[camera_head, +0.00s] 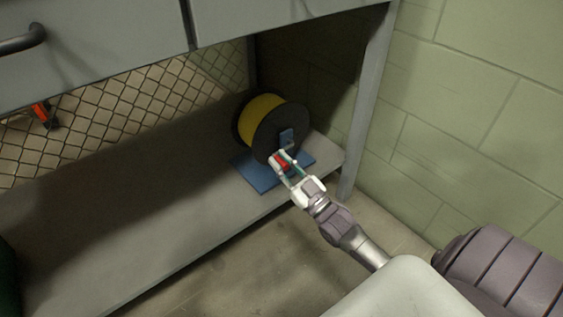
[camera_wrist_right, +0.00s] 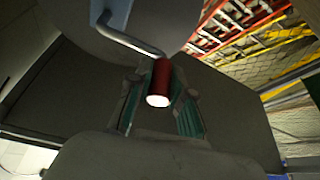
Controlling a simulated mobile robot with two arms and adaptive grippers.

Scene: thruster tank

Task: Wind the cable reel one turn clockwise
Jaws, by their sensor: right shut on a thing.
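The cable reel (camera_head: 262,119) has dark flanges and a yellow winding. It stands on a blue base (camera_head: 262,179) at the right end of the low grey shelf. My right gripper (camera_head: 283,160) is at the front of the reel, shut on its red handle (camera_head: 279,163). In the right wrist view the red handle (camera_wrist_right: 160,82) sits between the finger pads (camera_wrist_right: 158,105), its pale end facing the camera. A bent metal crank rod (camera_wrist_right: 128,38) runs from the handle to a blue part on the reel. My left gripper is not in view.
A grey shelf leg (camera_head: 362,110) stands just right of the reel, with a green block wall (camera_head: 470,110) beyond. The bench front (camera_head: 90,50) overhangs the shelf. The shelf (camera_head: 110,215) is bare left of the reel. A wire mesh (camera_head: 130,105) stands behind.

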